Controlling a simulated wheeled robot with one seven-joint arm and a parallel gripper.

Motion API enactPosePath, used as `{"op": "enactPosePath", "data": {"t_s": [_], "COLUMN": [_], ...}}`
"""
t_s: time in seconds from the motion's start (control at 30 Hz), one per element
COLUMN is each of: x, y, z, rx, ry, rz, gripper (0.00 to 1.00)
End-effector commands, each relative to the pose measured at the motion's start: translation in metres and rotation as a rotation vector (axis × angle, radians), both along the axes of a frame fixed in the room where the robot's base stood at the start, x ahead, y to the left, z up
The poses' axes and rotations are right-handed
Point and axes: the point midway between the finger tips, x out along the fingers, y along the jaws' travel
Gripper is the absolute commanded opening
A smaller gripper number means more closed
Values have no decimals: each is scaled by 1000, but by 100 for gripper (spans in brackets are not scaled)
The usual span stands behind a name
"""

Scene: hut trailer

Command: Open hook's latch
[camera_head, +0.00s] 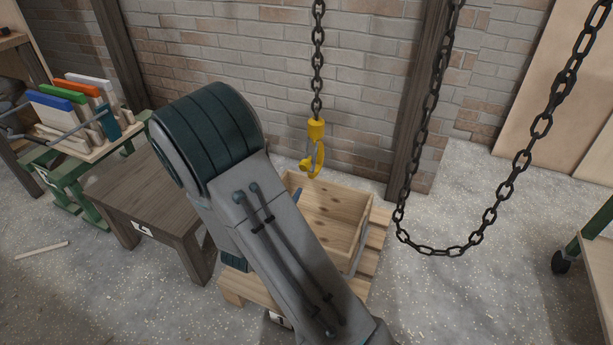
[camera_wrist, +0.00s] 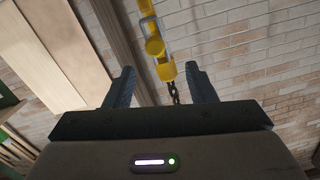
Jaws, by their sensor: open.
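The yellow hook (camera_head: 312,155) hangs from a dark chain above the wooden crate in the head view. A thin grey piece, which looks like its latch (camera_head: 309,147), spans the hook's opening; whether it is shut is too small to tell. In the wrist view the hook (camera_wrist: 155,46) appears beyond the fingertips, between their lines, with its chain (camera_wrist: 173,92) running down the picture. My gripper (camera_wrist: 160,67) is open, its two dark fingers apart with nothing held between them.
The wooden crate (camera_head: 337,213) stands on a pallet (camera_head: 372,243) below the hook. A loose chain (camera_head: 435,249) loops down at right. A brown table (camera_head: 143,196) and a green stand (camera_head: 67,172) with coloured boards are at left. A brick wall (camera_head: 260,70) is behind.

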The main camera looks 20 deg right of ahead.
Motion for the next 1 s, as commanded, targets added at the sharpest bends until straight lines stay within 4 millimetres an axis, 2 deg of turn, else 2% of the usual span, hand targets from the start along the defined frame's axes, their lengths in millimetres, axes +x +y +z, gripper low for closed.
{"op": "enactPosePath", "data": {"t_s": [0.03, 0.27, 0.37, 0.73, 1.0], "x": [-2, 0, 9, 64, 88], "y": [-1, -8, -19, -74, -97], "z": [-8, -8, -8, -9, -8], "rx": [-25, -68, -68, -67, -68], "ry": [-11, -37, -39, -38, -36], "rz": [-11, -35, -37, -34, -31], "gripper": [50, 50, 50, 50, 50]}}
